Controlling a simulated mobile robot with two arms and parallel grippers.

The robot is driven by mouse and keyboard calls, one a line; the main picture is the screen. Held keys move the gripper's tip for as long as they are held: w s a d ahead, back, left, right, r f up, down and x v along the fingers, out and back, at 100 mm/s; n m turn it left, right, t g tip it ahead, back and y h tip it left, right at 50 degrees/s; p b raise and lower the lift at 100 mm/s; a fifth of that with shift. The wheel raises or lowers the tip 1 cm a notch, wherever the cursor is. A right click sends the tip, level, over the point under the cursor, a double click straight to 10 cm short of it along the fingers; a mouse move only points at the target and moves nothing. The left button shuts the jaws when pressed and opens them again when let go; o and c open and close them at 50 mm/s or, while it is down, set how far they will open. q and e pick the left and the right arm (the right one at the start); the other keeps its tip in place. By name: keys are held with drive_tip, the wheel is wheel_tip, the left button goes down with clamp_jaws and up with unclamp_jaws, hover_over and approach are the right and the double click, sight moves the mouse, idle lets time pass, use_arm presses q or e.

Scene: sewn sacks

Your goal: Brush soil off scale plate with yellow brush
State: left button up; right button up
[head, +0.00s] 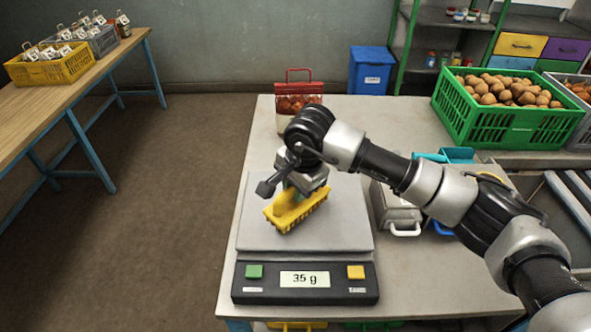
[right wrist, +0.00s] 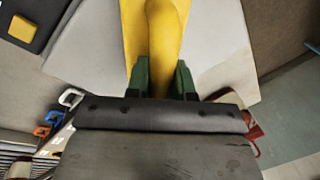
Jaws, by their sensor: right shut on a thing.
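The scale (head: 305,285) stands near the front left of the table, its display reading 35 g. Its grey plate (head: 345,215) is bare where I can see it; no soil can be made out. My right gripper (head: 297,190) is shut on the yellow brush (head: 290,212), over the middle of the plate. The brush is tilted, with its head low at the plate; I cannot tell whether it touches. In the right wrist view the brush handle (right wrist: 158,45) sits between the green fingers (right wrist: 160,80). My left gripper is not in view.
A green crate of potatoes (head: 505,110) is at the back right. The table's left edge lies close to the scale.

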drive_tip(key=shift+w+r, duration=0.2)
drive_tip(key=shift+r, duration=0.7)
drive_tip(key=shift+s+r+p, duration=0.1)
drive_tip(key=shift+r+p, duration=0.55)
drive_tip(key=shift+r, duration=1)
drive_tip(key=shift+d, duration=0.1)
